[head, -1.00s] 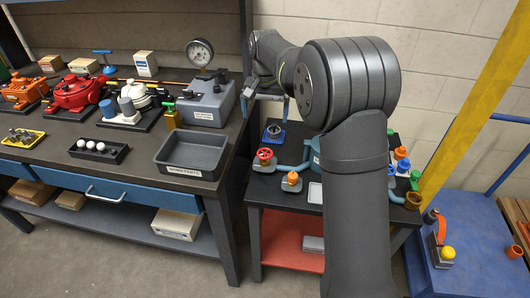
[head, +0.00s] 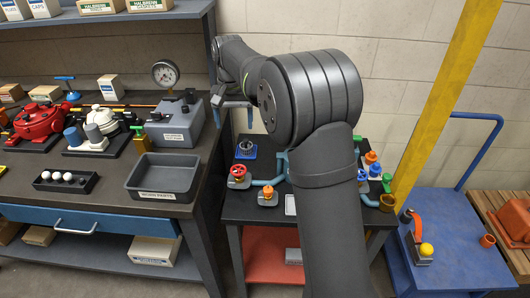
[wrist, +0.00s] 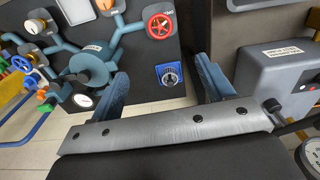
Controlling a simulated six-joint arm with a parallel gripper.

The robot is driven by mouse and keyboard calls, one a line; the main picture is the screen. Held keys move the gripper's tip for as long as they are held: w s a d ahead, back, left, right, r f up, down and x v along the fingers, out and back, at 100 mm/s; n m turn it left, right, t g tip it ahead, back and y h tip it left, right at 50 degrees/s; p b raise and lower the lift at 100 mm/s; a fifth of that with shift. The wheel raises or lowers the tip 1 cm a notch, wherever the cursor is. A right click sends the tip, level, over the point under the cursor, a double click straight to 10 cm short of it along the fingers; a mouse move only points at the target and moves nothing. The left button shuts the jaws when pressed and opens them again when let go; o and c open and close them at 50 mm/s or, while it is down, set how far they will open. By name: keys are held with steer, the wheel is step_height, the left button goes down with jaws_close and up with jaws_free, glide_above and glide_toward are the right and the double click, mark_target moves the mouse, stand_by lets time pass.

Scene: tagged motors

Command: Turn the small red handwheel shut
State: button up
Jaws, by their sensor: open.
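The small red handwheel (head: 238,171) stands upright on the left part of the dark low table, on a blue-grey pipe fitting. In the wrist view the red wheel (wrist: 159,25) shows at the top, beyond and between my fingertips. My gripper (head: 237,118) hangs above and behind the wheel, apart from it, near the right end of the workbench. In the wrist view my gripper (wrist: 162,70) has its two blue-grey fingers spread wide with nothing between them.
An orange-knobbed valve (head: 267,192) stands right of the wheel. A blue-based round part (head: 246,149) lies behind it. The workbench, with a grey box (head: 175,124) and an empty grey tray (head: 163,180), stands close on the left. My arm hides the table's middle.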

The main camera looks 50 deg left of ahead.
steer(key=f+n, duration=0.2)
steer(key=n, duration=1.2)
glide_toward(238, 169)
step_height(238, 169, down, 10)
steer(key=shift+f, duration=0.1)
steer(key=c, duration=1)
